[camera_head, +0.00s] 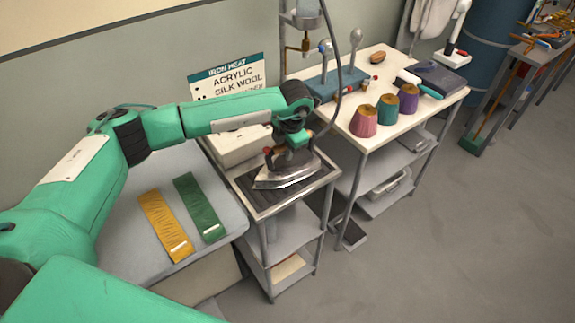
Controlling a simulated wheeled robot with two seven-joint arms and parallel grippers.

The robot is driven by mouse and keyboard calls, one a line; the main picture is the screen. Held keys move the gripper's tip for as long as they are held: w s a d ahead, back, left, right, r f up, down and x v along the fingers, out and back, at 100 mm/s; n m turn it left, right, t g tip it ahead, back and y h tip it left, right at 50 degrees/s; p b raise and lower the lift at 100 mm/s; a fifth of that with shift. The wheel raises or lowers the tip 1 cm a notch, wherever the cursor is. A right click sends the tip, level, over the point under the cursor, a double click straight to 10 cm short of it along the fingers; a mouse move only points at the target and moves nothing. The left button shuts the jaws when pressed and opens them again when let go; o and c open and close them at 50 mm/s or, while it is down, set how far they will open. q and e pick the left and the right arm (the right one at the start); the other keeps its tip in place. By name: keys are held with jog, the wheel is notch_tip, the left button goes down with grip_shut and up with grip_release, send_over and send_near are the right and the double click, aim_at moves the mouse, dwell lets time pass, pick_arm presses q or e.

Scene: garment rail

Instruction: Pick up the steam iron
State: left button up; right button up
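The steam iron (284,177) rests on the dark top of a small metal stand (265,212). It has a shiny metal soleplate and a dark upper body with a small orange-red part. My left gripper (292,143) is right above the iron, at its handle. The wrist and green gripper parts cover much of the handle, so I cannot see the fingertips or whether they are closed on it. The iron appears to sit on the stand's top. My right gripper is not in view.
A padded grey board with a yellow strip (165,225) and a green strip (199,207) lies left of the stand. A white box (238,148) stands behind the iron. Right of it, a table (350,124) holds several thread spools. A hose hangs nearby. Floor at right is clear.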

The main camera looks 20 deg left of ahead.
pick_arm(q)
grip_shut()
dwell(1.0)
jog(key=shift+w+r, duration=0.15)
